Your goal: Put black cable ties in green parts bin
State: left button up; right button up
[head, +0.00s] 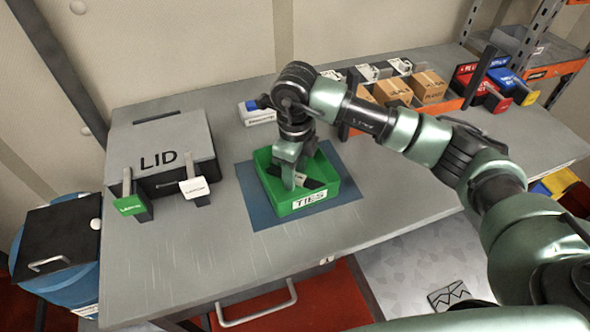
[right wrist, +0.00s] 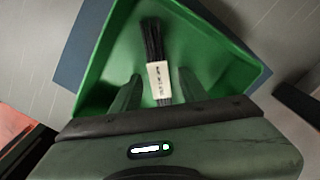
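The green parts bin (head: 271,190), labelled TIES, stands on a blue mat on the table; its wall also shows in the right wrist view (right wrist: 98,62). A bundle of black cable ties (right wrist: 153,40) with a white label band lies inside the bin; in the head view a dark end of it (head: 314,184) shows beside my fingers. My right gripper (head: 290,184) reaches down into the bin. In the right wrist view its two fingers (right wrist: 158,88) stand apart on either side of the bundle, with gaps to it. My left gripper is not in view.
A grey box marked LID (head: 160,142) stands left, with two small tagged holders (head: 131,204) before it. A blue-and-white item (head: 255,113) sits behind the bin. Cardboard boxes (head: 392,92) and red and blue bins (head: 503,82) stand at the back right. The table's front left is clear.

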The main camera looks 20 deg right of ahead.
jog(key=shift+r, duration=0.2)
notch_tip(320, 180, up, 12)
jog(key=b, duration=0.2)
dwell(0.3)
